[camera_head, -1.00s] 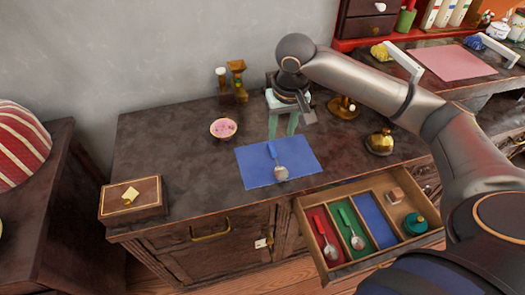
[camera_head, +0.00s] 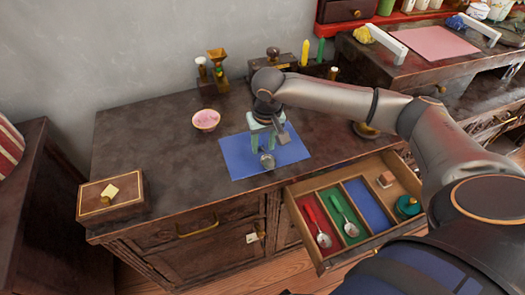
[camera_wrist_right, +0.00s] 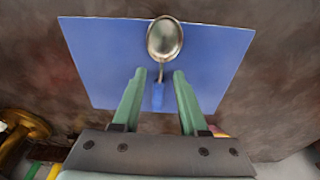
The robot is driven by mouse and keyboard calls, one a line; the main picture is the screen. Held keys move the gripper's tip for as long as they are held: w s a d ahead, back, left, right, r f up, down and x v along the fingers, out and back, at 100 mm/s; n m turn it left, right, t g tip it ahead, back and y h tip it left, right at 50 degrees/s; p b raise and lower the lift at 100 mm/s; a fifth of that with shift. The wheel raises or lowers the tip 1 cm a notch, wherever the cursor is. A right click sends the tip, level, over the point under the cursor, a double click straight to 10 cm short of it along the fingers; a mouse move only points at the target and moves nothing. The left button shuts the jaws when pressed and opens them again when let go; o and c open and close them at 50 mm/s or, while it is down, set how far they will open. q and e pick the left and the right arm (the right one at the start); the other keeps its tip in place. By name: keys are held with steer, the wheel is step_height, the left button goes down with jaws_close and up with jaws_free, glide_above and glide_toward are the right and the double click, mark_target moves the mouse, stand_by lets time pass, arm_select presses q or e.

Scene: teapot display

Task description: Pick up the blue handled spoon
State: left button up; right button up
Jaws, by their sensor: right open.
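The blue handled spoon lies on a blue mat (camera_head: 233,155) on the counter. In the head view its metal bowl (camera_head: 267,161) shows, and my right gripper hides most of its handle. In the right wrist view the bowl (camera_wrist_right: 165,38) is at the top and the blue handle (camera_wrist_right: 158,96) lies between the two green fingers. My right gripper (camera_head: 262,149) is open above the mat, over the handle, with its fingers (camera_wrist_right: 154,74) on either side. I cannot tell how far above the mat the fingertips are. My left gripper is not in view.
An open drawer (camera_head: 288,197) at the counter's front holds a red-handled spoon (camera_head: 319,227) and a green-handled spoon (camera_head: 346,217). A pink bowl (camera_head: 206,119) stands left of the mat. A wooden box (camera_head: 110,196) is at far left. The counter between is clear.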

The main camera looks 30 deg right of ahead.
steer(key=shift+c, duration=0.2)
jaws_close()
stand_by(0.5)
